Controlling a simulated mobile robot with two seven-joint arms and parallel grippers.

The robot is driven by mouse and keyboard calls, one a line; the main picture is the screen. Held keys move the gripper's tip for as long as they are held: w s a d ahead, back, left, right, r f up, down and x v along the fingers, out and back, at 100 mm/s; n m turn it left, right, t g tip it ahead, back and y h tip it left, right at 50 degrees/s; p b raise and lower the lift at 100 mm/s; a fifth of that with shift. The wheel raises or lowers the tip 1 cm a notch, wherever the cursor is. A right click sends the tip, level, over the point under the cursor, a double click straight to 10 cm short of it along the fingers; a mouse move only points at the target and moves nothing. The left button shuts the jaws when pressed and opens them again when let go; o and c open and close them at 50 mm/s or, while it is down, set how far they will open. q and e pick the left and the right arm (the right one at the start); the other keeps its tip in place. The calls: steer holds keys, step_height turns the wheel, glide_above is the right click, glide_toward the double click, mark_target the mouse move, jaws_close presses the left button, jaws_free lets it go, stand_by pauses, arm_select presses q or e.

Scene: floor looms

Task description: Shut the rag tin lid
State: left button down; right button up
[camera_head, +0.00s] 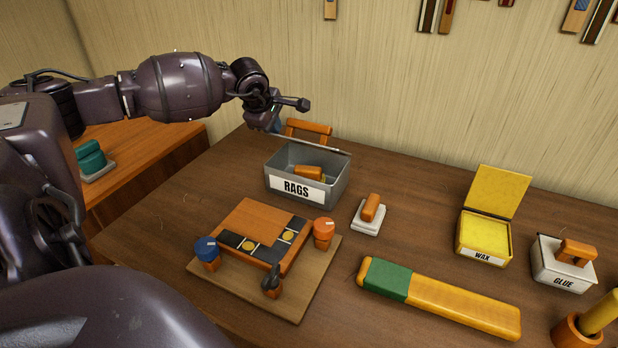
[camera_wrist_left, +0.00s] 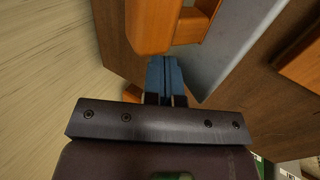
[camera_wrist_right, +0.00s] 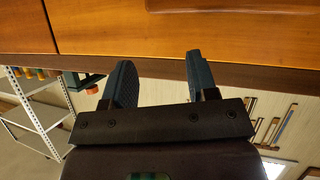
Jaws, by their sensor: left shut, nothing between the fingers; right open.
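The rag tin (camera_head: 342,190) is a grey metal box labelled RAGS at the back of the bench, with an orange item inside. Its lid (camera_head: 325,148) is open at the tin's back edge, seen nearly edge-on, with an orange handle (camera_head: 310,127) behind it. My left gripper (camera_head: 277,126) is shut and empty at the lid's left end. In the left wrist view its blue fingertips (camera_wrist_left: 165,70) are close to the orange handle (camera_wrist_left: 168,25) and grey lid (camera_wrist_left: 232,50); I cannot tell whether they touch. My right gripper (camera_wrist_right: 162,75) is open and empty, away from the tin.
A wooden board assembly (camera_head: 310,283) lies in front of the tin. A small orange-handled block (camera_head: 368,218) stands to its right. Farther right are an open yellow wax tin (camera_head: 484,255), a glue tin (camera_head: 562,268) and a long yellow-green bar (camera_head: 440,297). The wall rises behind.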

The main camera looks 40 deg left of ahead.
arm_select(q)
steer(key=s+d+r+p, duration=0.1)
steer(key=s+r+p, duration=0.2)
steer(key=s+r, duration=0.1)
steer(key=shift+s+d+p, duration=0.15)
steer(key=shift+d+p, duration=0.05)
steer(key=shift+p, duration=0.15)
arm_select(e)
step_height(320, 180, up, 7)
steer(key=w+t, duration=0.1)
steer(key=shift+w, duration=0.2)
steer(key=shift+f, duration=0.15)
